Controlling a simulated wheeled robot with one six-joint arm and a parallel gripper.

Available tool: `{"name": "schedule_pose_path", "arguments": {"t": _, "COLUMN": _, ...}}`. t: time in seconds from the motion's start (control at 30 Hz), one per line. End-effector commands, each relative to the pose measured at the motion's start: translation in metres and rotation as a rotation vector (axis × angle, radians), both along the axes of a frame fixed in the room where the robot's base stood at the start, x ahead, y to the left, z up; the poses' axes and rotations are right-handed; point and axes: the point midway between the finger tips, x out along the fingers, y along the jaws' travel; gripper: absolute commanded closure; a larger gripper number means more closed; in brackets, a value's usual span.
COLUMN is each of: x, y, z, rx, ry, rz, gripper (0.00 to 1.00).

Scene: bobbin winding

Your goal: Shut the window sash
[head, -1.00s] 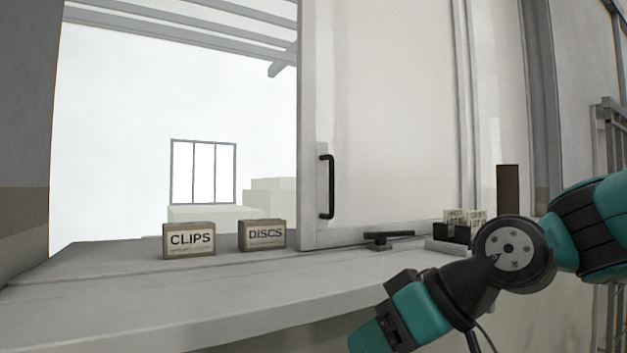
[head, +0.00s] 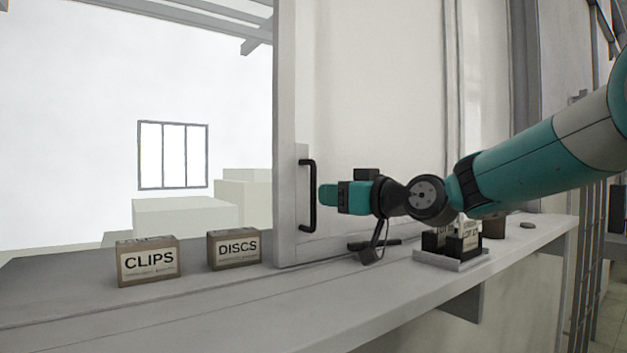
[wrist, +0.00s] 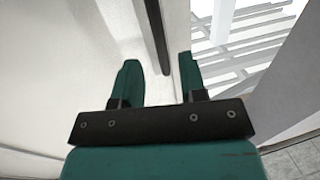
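The window sash (head: 375,120) is a pale sliding panel on the right of the window, and the opening to its left is clear. A black vertical bar handle (head: 304,195) stands near the sash's left edge. My gripper (head: 325,196) is level with the handle, just to its right in the head view. In the wrist view my gripper (wrist: 159,63) has its two teal fingers apart with nothing between the tips. The dark handle (wrist: 153,38) shows ahead of the gap between them, and I see no contact.
A dark latch-like piece (head: 358,245) lies below my gripper.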

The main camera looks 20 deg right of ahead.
Motion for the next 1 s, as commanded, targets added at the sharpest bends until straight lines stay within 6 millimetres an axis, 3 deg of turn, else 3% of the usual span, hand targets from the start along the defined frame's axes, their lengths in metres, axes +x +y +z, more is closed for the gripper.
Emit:
{"name": "schedule_pose_path", "arguments": {"t": 0.1, "x": 0.022, "y": 0.013, "z": 0.004, "rx": 0.001, "ry": 0.004, "rz": 0.003, "gripper": 0.61}}
{"name": "schedule_pose_path", "arguments": {"t": 0.3, "x": 0.046, "y": 0.024, "z": 0.002, "rx": 0.001, "ry": 0.003, "rz": -0.002, "gripper": 0.61}}
{"name": "schedule_pose_path", "arguments": {"t": 0.73, "x": 0.055, "y": 0.029, "z": -0.001, "rx": 0.0, "ry": 0.001, "rz": -0.002, "gripper": 0.61}}
{"name": "schedule_pose_path", "arguments": {"t": 0.9, "x": 0.054, "y": 0.029, "z": -0.001, "rx": 0.0, "ry": 0.001, "rz": -0.002, "gripper": 1.0}}
{"name": "schedule_pose_path", "arguments": {"t": 1.0, "x": 0.054, "y": 0.029, "z": -0.001, "rx": 0.0, "ry": 0.001, "rz": -0.002, "gripper": 1.0}}
